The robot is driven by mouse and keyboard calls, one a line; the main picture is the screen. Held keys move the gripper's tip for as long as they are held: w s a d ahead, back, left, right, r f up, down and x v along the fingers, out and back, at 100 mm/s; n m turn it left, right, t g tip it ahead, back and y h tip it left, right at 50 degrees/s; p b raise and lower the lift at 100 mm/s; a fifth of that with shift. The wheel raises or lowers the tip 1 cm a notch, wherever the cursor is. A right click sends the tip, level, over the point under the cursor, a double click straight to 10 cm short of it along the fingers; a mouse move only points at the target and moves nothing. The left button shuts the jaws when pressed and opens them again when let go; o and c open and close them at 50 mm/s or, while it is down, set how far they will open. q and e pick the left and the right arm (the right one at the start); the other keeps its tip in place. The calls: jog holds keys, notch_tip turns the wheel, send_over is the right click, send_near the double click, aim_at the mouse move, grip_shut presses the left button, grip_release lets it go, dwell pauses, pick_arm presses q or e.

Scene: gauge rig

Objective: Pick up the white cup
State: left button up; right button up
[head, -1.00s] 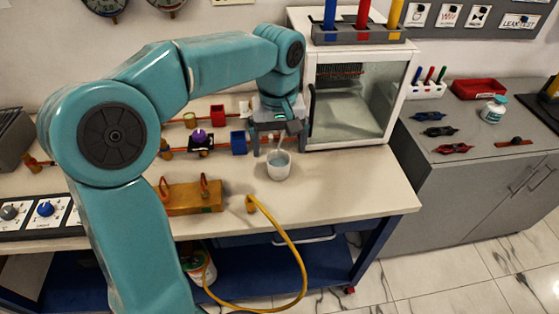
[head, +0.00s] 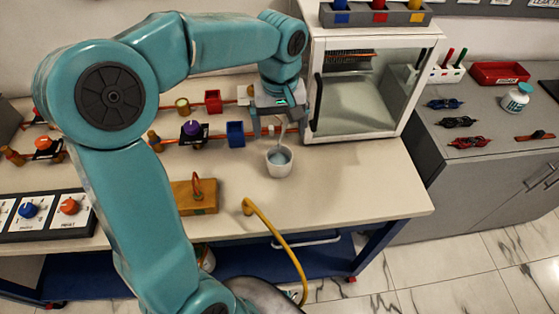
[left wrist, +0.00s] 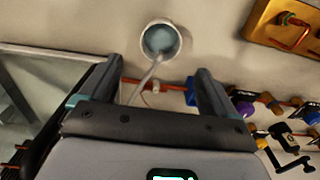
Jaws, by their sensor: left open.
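The white cup (head: 279,167) stands upright on the pale bench top, in front of the glass-fronted cabinet. It holds greyish-blue contents, and a thin pale stick leans out of it. In the left wrist view the cup (left wrist: 143,42) is at the top centre, beyond the fingertips, with the stick slanting back between the fingers. My left gripper (head: 277,127) is just above and behind the cup in the head view, apart from its body. It is open, with two dark fingers spread around the stick in the left wrist view (left wrist: 161,72). My right gripper is not seen.
The cabinet (head: 358,95) stands close right of my gripper. A blue block (head: 235,134), a red block (head: 213,101) and a knobbed copper line lie left. A yellow block (head: 193,197) and yellow hose (head: 272,228) are in front. The bench right of the cup is clear.

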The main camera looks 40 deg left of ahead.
aim_at(279, 143)
pick_arm(q)
jog(key=f, duration=0.4)
jog(key=shift+s+d+f, duration=0.25)
jog(key=shift+f, duration=0.1)
jog(key=shift+a+f, duration=0.15)
jog(key=shift+f, duration=0.5)
notch_tip(279, 143, down, 4)
jog(key=shift+r, duration=0.1)
jog(key=shift+w+f, duration=0.15)
jog(key=shift+f, duration=0.3)
jog(key=c, duration=1.1)
jog(key=shift+r, duration=0.1)
jog(key=shift+c, duration=0.2)
